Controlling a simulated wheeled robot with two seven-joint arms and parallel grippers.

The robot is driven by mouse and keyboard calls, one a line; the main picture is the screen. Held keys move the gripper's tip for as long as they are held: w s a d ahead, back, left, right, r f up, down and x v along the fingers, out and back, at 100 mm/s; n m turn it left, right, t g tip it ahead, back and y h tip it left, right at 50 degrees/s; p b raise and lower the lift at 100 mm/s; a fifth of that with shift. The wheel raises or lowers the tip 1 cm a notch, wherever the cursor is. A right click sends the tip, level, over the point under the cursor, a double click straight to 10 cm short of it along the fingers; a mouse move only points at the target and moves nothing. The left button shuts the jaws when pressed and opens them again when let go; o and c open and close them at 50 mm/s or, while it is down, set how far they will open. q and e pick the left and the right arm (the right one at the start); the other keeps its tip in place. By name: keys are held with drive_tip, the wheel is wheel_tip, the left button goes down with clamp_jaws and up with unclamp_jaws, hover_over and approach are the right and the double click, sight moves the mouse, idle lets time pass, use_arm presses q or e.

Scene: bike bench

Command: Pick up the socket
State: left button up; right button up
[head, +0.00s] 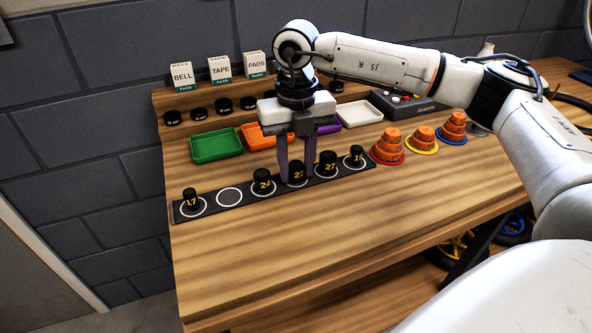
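A dark strip (212,207) with white rings lies on the bench and carries several black sockets with yellow numbers. My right gripper (297,178) points down over the strip, with its purple fingers on either side of a socket (297,173) whose number starts with 2. The fingers look apart, with a small gap around that socket, which still stands on its ring. Socket 24 (262,183) is just left of the fingers and socket 27 (327,166) is close on the right. Socket 17 (190,200) stands at the left end. My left gripper is not in view.
One ring (229,197) is empty. Behind the strip are green (215,146), orange (256,137) and white (360,113) trays. Stacked orange cones (387,147) stand to the right. A grey box with buttons (402,103) is behind them. The front bench top is clear.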

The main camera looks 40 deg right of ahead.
clamp_jaws()
drive_tip(key=shift+r, duration=0.15)
